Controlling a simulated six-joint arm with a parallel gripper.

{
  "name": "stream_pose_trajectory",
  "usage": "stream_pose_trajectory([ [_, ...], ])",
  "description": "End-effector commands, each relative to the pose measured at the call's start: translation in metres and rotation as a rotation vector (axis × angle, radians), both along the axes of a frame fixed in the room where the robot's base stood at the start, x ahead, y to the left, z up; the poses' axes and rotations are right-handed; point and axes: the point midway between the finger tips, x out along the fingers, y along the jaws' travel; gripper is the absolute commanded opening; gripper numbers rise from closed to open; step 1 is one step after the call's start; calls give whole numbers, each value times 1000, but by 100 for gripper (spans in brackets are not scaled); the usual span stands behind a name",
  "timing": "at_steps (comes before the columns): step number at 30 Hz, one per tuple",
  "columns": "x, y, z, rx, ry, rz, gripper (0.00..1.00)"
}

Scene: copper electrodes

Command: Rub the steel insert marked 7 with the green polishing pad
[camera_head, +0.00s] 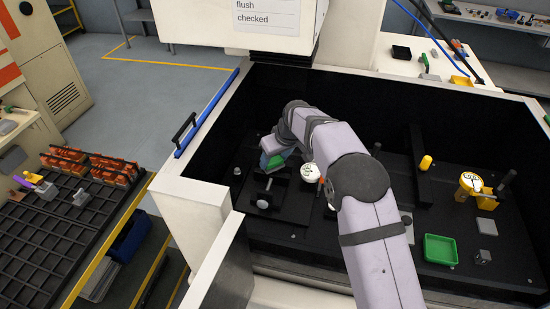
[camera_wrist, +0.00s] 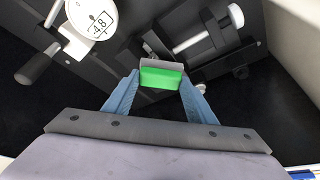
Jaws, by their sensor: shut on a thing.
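My gripper (camera_wrist: 160,82) is shut on the green polishing pad (camera_wrist: 162,78), a block with a grey top and a bright green face, held between its two blue fingers. In the head view my gripper (camera_head: 270,150) is inside the machine's dark enclosure, above a black vise-like fixture (camera_head: 283,205). The pad (camera_head: 276,160) shows as a small green patch beside the fingers. In the wrist view the fixture with its light rod (camera_wrist: 200,40) lies beyond the pad; whether the pad touches anything there I cannot tell. No marking 7 is legible, so I cannot pick out the steel insert.
A white round dial (camera_head: 310,173) stands right of the fixture; it also shows in the wrist view (camera_wrist: 92,18). A rack (camera_head: 60,240) with copper electrodes (camera_head: 95,163) stands outside, left of the enclosure wall.

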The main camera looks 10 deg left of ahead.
Motion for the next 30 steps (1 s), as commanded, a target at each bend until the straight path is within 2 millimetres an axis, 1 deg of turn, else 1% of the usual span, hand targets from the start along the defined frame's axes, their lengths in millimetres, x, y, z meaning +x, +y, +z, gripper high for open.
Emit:
stream_pose_trajectory([
  [6, 14, -1, 1, -3, 3, -1, 25],
  [14, 19, -1, 0, -3, 3, 0, 25],
  [19, 15, -1, -1, -1, 1, 0, 25],
  [24, 4, -1, -2, -2, 2, 0, 25],
  [30, -5, -1, -1, -1, 1, 0, 25],
])
